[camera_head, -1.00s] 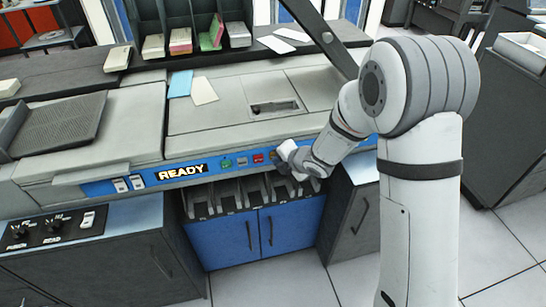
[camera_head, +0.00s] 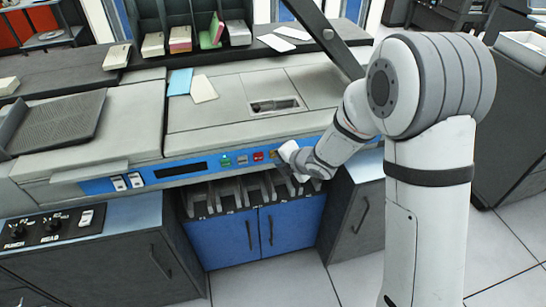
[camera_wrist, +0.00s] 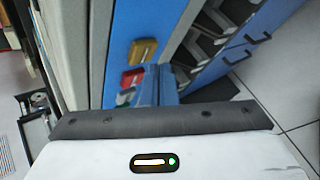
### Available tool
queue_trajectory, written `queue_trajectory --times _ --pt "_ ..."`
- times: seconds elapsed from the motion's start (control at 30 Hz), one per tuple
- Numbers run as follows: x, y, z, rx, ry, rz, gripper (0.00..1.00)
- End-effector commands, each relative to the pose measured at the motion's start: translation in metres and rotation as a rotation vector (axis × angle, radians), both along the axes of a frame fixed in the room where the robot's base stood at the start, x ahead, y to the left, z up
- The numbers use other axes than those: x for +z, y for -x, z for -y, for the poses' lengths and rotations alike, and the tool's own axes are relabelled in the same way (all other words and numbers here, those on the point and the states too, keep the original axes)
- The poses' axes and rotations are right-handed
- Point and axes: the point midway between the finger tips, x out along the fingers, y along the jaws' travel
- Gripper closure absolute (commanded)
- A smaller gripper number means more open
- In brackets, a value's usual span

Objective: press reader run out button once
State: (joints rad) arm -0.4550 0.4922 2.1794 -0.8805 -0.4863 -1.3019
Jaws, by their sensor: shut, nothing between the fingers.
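The card reader's blue front panel (camera_head: 205,169) carries a row of small buttons: green (camera_head: 225,160), grey (camera_head: 242,159), red (camera_head: 258,156) and yellow (camera_head: 273,154). Their labels are too small to read, so I cannot tell which is run out. The display (camera_head: 181,169) on the panel is dark. My gripper (camera_wrist: 166,84) is shut and empty, at the panel's right, just beside the yellow button. In the wrist view the yellow button (camera_wrist: 143,51) and red button (camera_wrist: 133,79) stand clear of the fingers; I see no contact.
Two white switches (camera_head: 127,182) sit left of the display. Below the panel are open card pockets (camera_head: 228,193) and a blue cabinet (camera_head: 235,240). A control box with knobs (camera_head: 50,227) stands at left. Loose cards (camera_head: 203,89) lie on top of the machine.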

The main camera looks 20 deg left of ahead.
Motion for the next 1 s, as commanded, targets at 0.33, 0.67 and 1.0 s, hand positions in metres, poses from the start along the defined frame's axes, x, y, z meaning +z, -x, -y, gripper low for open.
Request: queue_trajectory --times 0.33,0.67,1.0 --pt "-0.001 0.002 0.002 0.0 0.0 0.0 1.0" --pt "-0.002 0.028 0.018 -0.001 0.0 0.0 1.0" --pt "0.0 0.043 0.027 -0.001 0.0 0.0 1.0"
